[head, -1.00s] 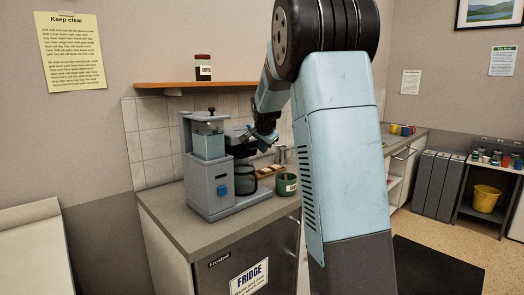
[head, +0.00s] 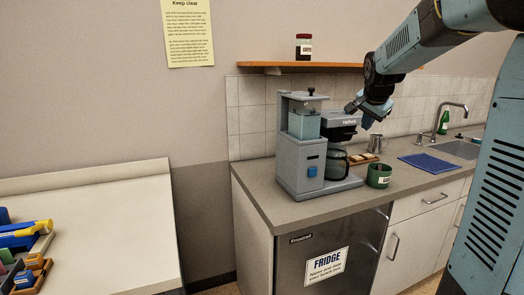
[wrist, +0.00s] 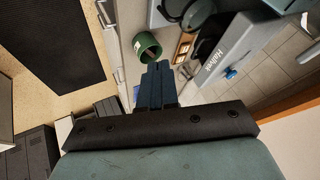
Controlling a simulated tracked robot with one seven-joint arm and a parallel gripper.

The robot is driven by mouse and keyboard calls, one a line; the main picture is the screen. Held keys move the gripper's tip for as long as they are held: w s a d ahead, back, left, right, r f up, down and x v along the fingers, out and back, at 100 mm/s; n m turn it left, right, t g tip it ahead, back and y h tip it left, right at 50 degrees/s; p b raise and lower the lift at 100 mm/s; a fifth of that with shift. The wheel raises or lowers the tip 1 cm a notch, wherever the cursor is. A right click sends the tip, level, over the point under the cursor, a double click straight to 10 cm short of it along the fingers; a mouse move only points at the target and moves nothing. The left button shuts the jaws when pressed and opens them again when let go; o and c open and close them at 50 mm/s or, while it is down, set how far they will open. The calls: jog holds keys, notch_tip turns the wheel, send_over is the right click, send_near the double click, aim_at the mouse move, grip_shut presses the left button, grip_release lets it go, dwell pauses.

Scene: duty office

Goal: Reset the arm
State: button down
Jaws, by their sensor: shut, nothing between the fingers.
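My gripper (head: 362,112) is shut and empty, in the air just right of the top of the coffee machine (head: 300,165). My arm comes in from the upper right of the head view. In the wrist view the closed fingers (wrist: 156,68) point down over the counter. A green mug (wrist: 147,45) shows just beyond them there, and the coffee machine (wrist: 232,55) lies to the right. In the head view the green mug (head: 378,176) stands on the counter, below my gripper. The glass jug (head: 336,165) is in the machine.
A shelf (head: 290,67) with a labelled jar (head: 303,46) runs above the counter. A metal jug (head: 375,144), a blue cloth (head: 428,163) and a sink (head: 462,149) are to the right. A pale table (head: 100,220) with coloured items is at the left.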

jog(key=s+a+f+n, duration=0.2)
jog(key=s+a+n, duration=0.1)
jog(key=s, duration=0.8)
jog(key=s+a+f+n+g+y, duration=0.1)
jog(key=s+a+n, duration=0.3)
jog(key=s, duration=0.7)
jog(key=s+a+f+n+y, duration=0.1)
jog(key=s+a+f+n, duration=0.3)
jog(key=s, duration=0.8)
jog(key=shift+a+g, duration=0.3)
jog(key=shift+a, duration=0.1)
